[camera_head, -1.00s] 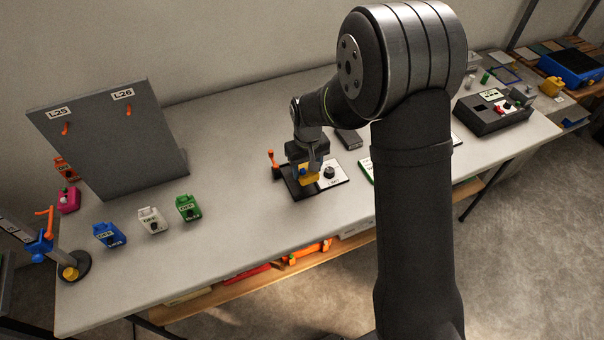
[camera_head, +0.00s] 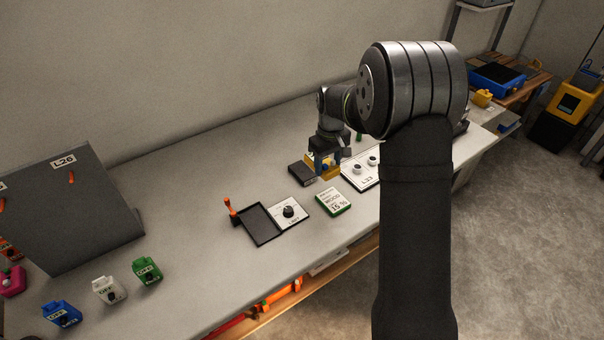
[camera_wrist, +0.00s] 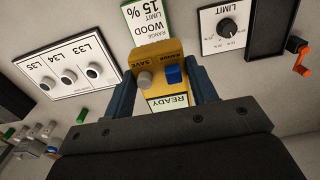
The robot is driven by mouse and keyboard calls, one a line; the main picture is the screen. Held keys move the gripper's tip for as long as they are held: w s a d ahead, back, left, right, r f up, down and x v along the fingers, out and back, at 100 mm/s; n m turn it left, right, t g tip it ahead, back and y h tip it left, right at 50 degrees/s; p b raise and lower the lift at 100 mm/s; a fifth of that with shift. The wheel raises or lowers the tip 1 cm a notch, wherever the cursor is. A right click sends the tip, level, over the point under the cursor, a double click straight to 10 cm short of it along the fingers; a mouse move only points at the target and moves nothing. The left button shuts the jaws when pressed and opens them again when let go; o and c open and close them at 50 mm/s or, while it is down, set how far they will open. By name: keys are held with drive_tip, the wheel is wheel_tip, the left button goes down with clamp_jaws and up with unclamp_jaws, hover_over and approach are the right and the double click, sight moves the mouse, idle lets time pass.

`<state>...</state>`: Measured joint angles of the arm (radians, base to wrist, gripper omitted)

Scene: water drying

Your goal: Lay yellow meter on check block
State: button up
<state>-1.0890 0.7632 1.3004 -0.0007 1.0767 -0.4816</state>
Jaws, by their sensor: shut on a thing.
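My gripper (camera_head: 324,164) is shut on the yellow meter (camera_wrist: 155,63) and holds it over the table. The wrist view shows its blue-grey fingers on both sides of the meter, whose face has a grey knob, a blue knob and a label reading READY. In the head view the meter (camera_head: 331,170) is partly hidden by my gripper. A dark grey block (camera_head: 301,174) lies on the table just left of my gripper; I cannot tell whether it is the check block. A white-and-green card or block marked WOOD LIMIT 15% (camera_head: 333,203) lies in front of the gripper.
A black tray (camera_head: 262,238) with an orange lever and a LIMIT dial plate (camera_head: 289,211) lie to the left. A white panel with knobs (camera_head: 361,176) is close on the right. Blue, white and green OFF units stand front left. The back middle table is clear.

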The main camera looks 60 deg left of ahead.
drive_tip(key=w+a, duration=0.1)
drive_tip(key=w, duration=0.6)
drive_tip(key=s+a+f, duration=0.2)
drive_tip(key=a, duration=0.1)
drive_tip(key=s+a+f, duration=0.2)
drive_tip(key=a, duration=0.1)
drive_tip(key=s+a+f, duration=0.2)
drive_tip(key=a, duration=0.1)
drive_tip(key=shift+a+f, duration=0.15)
drive_tip(key=shift+a, duration=0.25)
drive_tip(key=shift+f, duration=2)
drive_tip(key=shift+f, duration=0.1)
drive_tip(key=shift+f, duration=0.15)
drive_tip(key=o, duration=1.1)
drive_tip(key=shift+o, duration=0.2)
